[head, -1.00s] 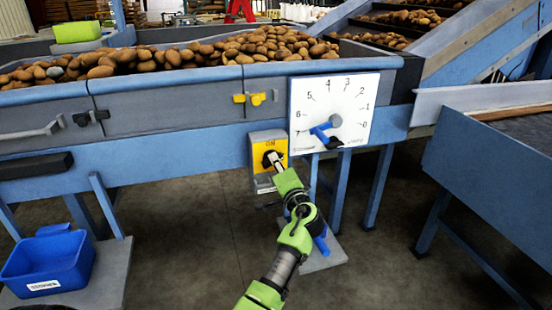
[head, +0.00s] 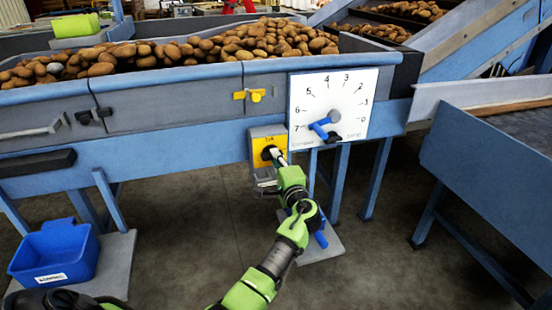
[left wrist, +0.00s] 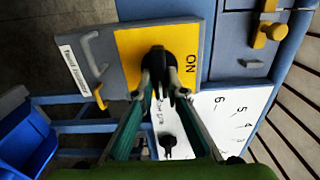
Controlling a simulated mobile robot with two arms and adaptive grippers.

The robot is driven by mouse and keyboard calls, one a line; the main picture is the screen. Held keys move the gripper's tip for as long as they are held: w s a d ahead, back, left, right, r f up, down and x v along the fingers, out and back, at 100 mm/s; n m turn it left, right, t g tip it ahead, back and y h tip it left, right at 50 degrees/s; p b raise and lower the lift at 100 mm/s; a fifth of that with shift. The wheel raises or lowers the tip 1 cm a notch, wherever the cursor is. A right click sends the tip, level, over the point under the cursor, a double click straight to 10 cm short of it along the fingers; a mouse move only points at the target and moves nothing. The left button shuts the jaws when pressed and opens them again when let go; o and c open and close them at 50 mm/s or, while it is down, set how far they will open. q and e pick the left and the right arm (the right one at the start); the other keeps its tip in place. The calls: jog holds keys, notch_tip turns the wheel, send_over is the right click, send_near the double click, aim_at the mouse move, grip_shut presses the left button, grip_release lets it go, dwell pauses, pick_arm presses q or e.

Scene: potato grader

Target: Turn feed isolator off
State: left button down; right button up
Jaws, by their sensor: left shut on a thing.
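The isolator is a grey box with a yellow plate (head: 262,142) on the blue frame below the potato hopper. In the left wrist view, the yellow plate (left wrist: 130,62) is marked ON and carries a black rotary handle (left wrist: 157,62). My left gripper (head: 278,157) reaches it from below in the head view and hides part of it. In the left wrist view, the left gripper's fingers (left wrist: 168,82) are shut on the black handle, one on each side. The handle's exact angle is hard to tell. My right gripper is not in view.
A white dial board (head: 345,105) with a blue pointer (head: 319,128) stands just right of the isolator. A yellow latch (head: 249,95) is above. A blue bin (head: 55,255) stands at the lower left. A grey-blue table (head: 490,170) is at the right.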

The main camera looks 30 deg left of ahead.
pick_arm(q)
jog(key=shift+r, duration=0.15)
jog(key=c, duration=2)
grip_release()
jog(key=shift+w, duration=0.1)
jog(key=shift+c, duration=0.2)
jog(key=shift+d, duration=0.1)
jog(key=v, duration=1.2)
